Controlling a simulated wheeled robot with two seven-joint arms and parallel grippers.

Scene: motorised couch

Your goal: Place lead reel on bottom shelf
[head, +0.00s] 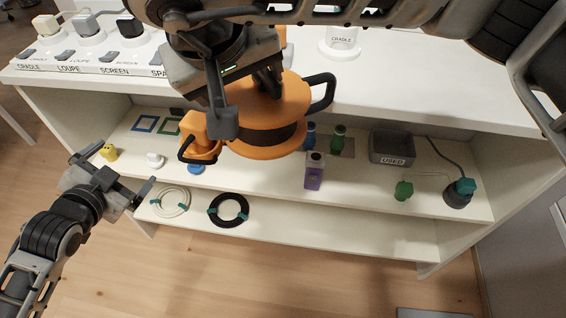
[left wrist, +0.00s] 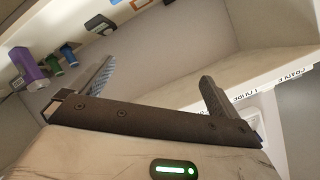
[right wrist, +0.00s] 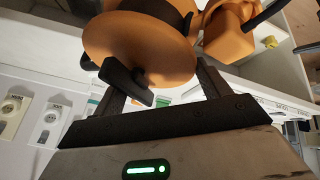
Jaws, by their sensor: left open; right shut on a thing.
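The lead reel (head: 262,143) is an orange spool with a dark band of cable, black handles and an orange block on its left side. My right gripper (head: 245,105) is shut on the lead reel and holds it in front of the shelf unit. The reel (right wrist: 145,45) also fills the top of the right wrist view. My left gripper (head: 118,182) is open and empty at the left end of the shelves. It also shows open in the left wrist view (left wrist: 155,85). The bottom shelf (head: 330,235) holds a white coil (head: 172,187) and a black coil (head: 213,217); its right part is bare.
The shelf above carries a USED bin (head: 392,148), a purple bottle (head: 314,175), green bottles (head: 338,137), a green item (head: 403,190) and a dark teal-topped device (head: 460,190). The white worktop (head: 420,75) overhangs the shelves. Wooden floor (head: 150,270) lies in front.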

